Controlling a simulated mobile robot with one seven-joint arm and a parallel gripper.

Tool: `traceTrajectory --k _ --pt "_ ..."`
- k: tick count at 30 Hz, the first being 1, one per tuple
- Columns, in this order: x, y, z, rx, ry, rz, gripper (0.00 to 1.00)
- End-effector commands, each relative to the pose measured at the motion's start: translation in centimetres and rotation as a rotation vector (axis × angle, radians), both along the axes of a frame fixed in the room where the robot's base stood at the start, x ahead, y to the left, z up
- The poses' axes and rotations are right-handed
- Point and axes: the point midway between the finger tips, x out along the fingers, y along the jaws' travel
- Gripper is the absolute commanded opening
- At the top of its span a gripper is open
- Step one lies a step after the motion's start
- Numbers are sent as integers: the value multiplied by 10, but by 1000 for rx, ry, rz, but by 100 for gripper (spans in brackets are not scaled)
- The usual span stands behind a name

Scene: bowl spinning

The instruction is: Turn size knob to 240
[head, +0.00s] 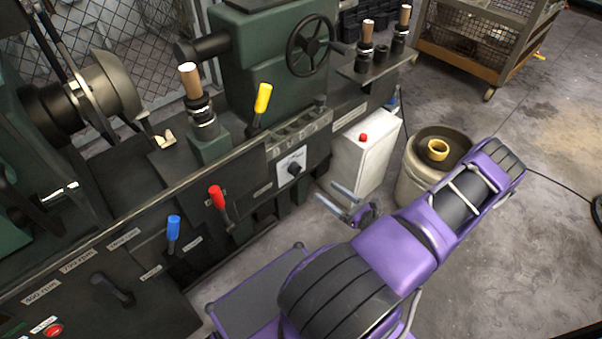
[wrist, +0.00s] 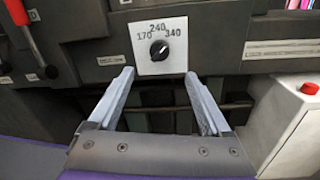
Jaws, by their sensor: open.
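The size knob (head: 294,168) is a small black knob on a white square plate (head: 288,161) on the front of the dark machine. In the wrist view the knob (wrist: 159,50) sits below the printed numbers 170, 240 and 340. My gripper (head: 333,193) is open and empty, to the right of and below the knob in the head view. In the wrist view its fingers (wrist: 159,75) are spread on either side below the knob, not touching it.
Red (head: 217,196), blue (head: 173,228) and yellow (head: 263,98) handled levers stick out from the machine. A white box with a red button (head: 363,137) stands right of the knob. A bucket (head: 413,178) stands beside my arm. Open floor lies at the right.

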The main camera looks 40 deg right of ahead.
Motion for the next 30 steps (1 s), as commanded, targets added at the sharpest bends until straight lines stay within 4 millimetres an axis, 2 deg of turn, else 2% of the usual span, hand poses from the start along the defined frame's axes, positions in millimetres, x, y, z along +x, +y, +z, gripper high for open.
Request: traceTrajectory --k 1,9,15,21,30 --pt "12 3 -1 0 0 3 82" --pt "70 12 -1 -2 0 4 82" --pt "103 16 -1 -2 0 3 82" --pt "118 18 0 -2 1 1 82" --pt "120 18 0 -2 1 1 82"
